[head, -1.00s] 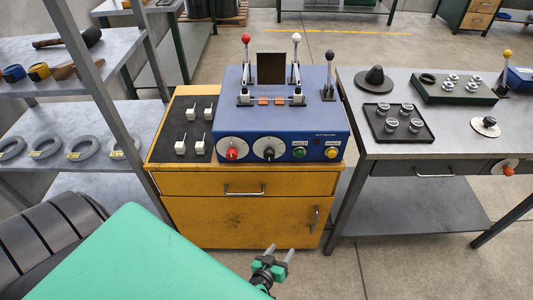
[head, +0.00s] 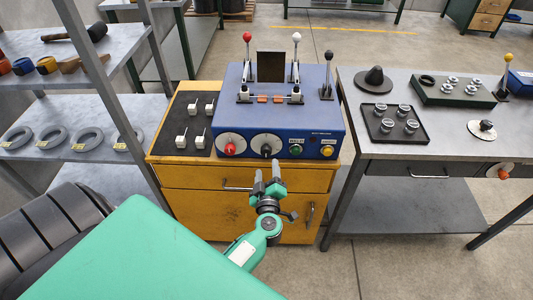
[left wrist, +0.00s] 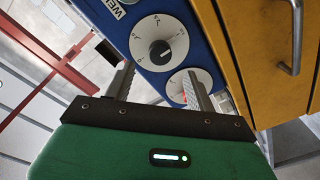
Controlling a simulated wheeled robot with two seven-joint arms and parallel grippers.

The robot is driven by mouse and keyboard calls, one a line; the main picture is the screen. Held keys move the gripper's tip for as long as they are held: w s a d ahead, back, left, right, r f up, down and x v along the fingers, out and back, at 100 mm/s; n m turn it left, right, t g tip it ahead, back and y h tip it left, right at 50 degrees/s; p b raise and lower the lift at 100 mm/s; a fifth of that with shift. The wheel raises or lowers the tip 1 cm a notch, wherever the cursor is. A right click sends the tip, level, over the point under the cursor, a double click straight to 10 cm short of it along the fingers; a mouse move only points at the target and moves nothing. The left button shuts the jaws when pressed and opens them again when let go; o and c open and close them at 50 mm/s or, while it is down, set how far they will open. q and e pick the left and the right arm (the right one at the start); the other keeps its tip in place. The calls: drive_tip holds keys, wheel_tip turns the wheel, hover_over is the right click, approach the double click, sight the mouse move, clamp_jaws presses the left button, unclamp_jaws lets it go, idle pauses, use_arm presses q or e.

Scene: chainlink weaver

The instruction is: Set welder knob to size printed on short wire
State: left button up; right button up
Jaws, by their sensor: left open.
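The blue welder (head: 285,110) stands on a yellow cabinet. Its front has a white dial with a red knob (head: 230,149) and a white dial with a black knob (head: 266,152). The left wrist view shows the black knob (left wrist: 160,52) up close, beyond and between my fingers; the other dial (left wrist: 182,84) is partly hidden behind a finger. My left gripper (head: 267,174) is open and empty, in front of and below the black knob, apart from it. I cannot make out a short wire or any printed size on one. My right gripper is out of view.
Grey rings with yellow tags (head: 52,138) lie on the left shelf. White clips (head: 181,141) sit on a black pad left of the welder. Green and yellow buttons (head: 327,151) are right of the dials. The cabinet's drawer handle (head: 237,188) is close to my left gripper.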

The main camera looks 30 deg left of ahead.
sight(267, 153)
use_arm(q)
drive_tip(key=x, duration=0.7)
drive_tip(key=shift+p, duration=0.35)
drive_tip(key=shift+w, duration=0.1)
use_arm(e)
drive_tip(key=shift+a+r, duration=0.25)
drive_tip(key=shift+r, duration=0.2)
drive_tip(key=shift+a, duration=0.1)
use_arm(q)
drive_tip(key=c, duration=1)
